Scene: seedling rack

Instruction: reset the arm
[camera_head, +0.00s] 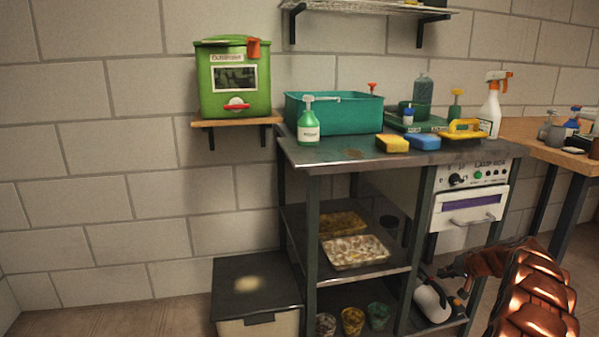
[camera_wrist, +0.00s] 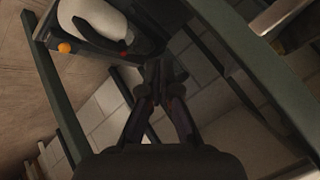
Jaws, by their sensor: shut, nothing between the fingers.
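My arm shows at the lower right of the head view, in copper-coloured segments. My gripper (camera_head: 447,271) is in front of the workbench's right side, below the oven-like unit and close to the bottom shelf. In the wrist view my gripper (camera_wrist: 158,72) has its dark fingers together at the tips, with nothing held. I cannot tell whether the gripper touches anything.
The workbench (camera_head: 330,157) has dark posts and shelves around the gripper; a green post (camera_wrist: 50,95) crosses the wrist view. The white unit (camera_head: 470,208) with a handle hangs above. A wooden table (camera_head: 550,150) stands at right. Open floor (camera_head: 100,318) lies left.

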